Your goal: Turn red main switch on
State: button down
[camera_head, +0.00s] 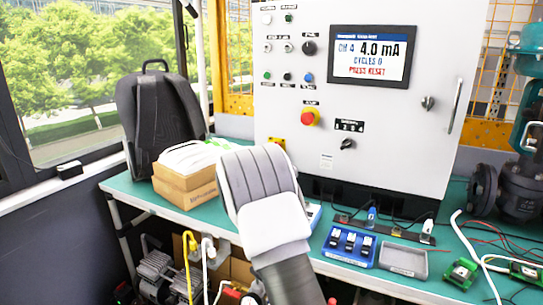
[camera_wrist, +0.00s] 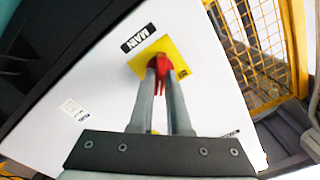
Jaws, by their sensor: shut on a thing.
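The red main switch (camera_wrist: 161,66) sits on a yellow square plate (camera_wrist: 150,54) on a white panel in the wrist view. A black label reading MAIN (camera_wrist: 139,38) is above the plate in that picture. My gripper (camera_wrist: 162,68) is shut on the red switch, one finger on each side, with red showing between the fingers. The fingers hide part of the switch, so its exact turn is hard to tell. In the head view my arm covers the gripper and switch; only a small yellow patch (camera_head: 279,143) shows beside it on the cabinet front.
The white control cabinet (camera_head: 380,140) has a screen (camera_head: 371,56) reading 4.0 mA and PRESS RESET. A red emergency button (camera_head: 310,117) is right of my arm. A backpack (camera_head: 158,115) and cardboard box (camera_head: 185,185) stand left on the green bench. Orange mesh (camera_wrist: 252,38) flanks the panel.

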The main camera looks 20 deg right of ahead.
jog(key=shift+f+m, duration=0.1)
jog(key=shift+m, duration=0.4)
jog(key=c, duration=0.9)
grip_release()
jog(key=shift+a, duration=0.1)
jog(key=p+v, duration=0.2)
jog(key=v, duration=1.5)
jog(key=shift+s+a, duration=0.1)
jog(key=shift+s, duration=0.1)
